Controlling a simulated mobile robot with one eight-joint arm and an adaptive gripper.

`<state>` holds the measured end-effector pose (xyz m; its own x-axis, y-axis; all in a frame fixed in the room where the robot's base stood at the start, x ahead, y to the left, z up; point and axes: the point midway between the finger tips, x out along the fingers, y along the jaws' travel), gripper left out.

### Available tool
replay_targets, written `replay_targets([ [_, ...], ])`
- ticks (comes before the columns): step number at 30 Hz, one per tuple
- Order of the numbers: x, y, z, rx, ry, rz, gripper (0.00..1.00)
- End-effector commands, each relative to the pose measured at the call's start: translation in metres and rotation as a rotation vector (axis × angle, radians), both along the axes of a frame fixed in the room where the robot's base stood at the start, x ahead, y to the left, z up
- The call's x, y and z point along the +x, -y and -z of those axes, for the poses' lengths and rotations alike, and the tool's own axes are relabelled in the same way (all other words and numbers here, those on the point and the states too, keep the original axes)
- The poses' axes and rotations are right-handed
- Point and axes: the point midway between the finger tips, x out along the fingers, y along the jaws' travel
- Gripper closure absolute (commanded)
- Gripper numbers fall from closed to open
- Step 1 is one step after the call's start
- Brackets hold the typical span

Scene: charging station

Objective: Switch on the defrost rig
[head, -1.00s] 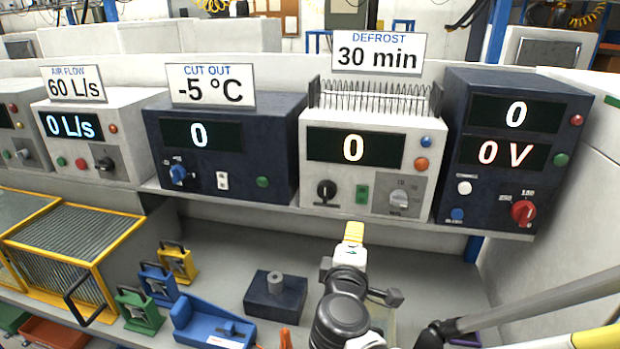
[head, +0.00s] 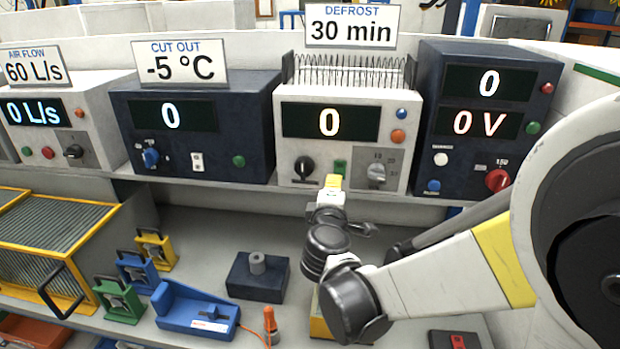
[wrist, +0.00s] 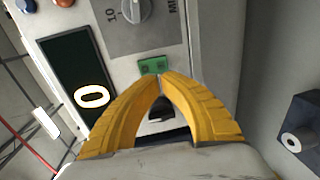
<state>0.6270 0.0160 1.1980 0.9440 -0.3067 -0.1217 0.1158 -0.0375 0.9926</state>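The defrost rig (head: 290,155) is the white box under the "DEFROST 30 min" sign (head: 352,27), and its display (head: 329,121) reads 0. A green rocker switch (head: 340,167) sits low on its front, between a black knob (head: 304,167) and a grey dial (head: 377,172). In the wrist view the green switch (wrist: 153,66) is just beyond my yellow fingertips. My gripper (wrist: 161,76) is shut with its tips together and nothing between them. In the head view my gripper (head: 333,181) covers the area just below the switch. I cannot tell whether the tips touch it.
Blue and orange buttons (head: 398,136) are at the rig's right. A dark unit (head: 480,150) reading 0 V stands right, a dark cut-out unit (head: 255,130) left. Below, the bench holds a dark block (head: 257,285), a blue device (head: 195,310) and coloured locks (head: 155,248).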

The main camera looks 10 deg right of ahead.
Motion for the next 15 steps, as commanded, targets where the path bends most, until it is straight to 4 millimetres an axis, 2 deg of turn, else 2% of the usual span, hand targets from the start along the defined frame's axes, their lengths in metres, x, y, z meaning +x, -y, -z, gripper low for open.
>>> replay_targets([
  [3, 0.019, 0.007, 0.004, 0.000, 0.000, 0.002, 1.00],
  [6, 0.030, 0.010, 0.005, 0.001, 0.000, 0.002, 1.00],
  [15, 0.040, 0.013, 0.005, 0.000, 0.000, 0.000, 1.00],
])
